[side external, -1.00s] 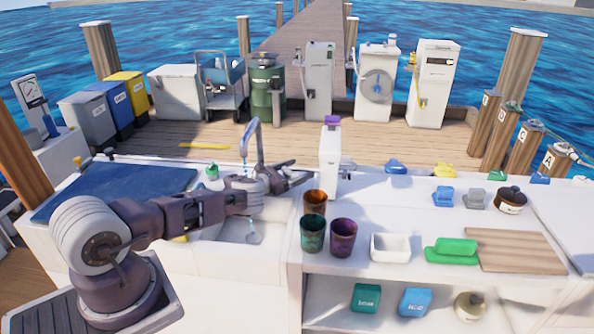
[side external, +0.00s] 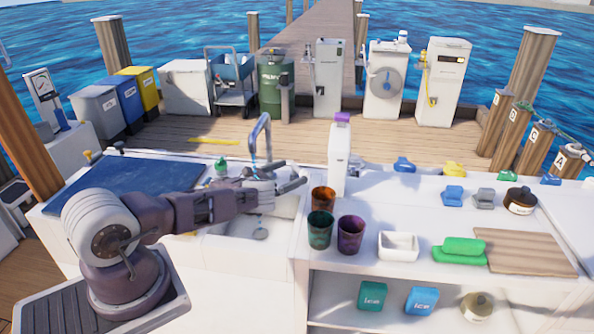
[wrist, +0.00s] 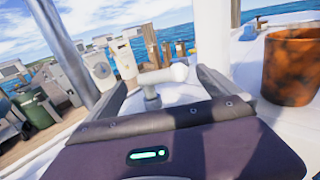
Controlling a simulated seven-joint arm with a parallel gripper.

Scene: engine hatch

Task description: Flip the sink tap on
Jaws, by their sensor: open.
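The sink tap (side external: 264,130) is a grey curved spout at the back of the sink; its post also shows at the left of the wrist view (wrist: 62,42). My gripper (side external: 293,176) is open beside the tap, to the right of its spout in the side view. In the wrist view a small white lever with a rounded end (wrist: 165,78) stands between my open fingers; I cannot tell whether they touch it. The sink basin (side external: 228,247) is partly hidden by my arm. A bluish streak shows under the spout; I cannot tell whether it is water.
A white dispenser with a purple top (side external: 340,158) stands just right of my gripper. An orange-brown cup (side external: 323,201), a green cup (side external: 319,231) and a purple cup (side external: 350,236) stand near the sink's right edge. A dark blue mat (side external: 120,188) lies left.

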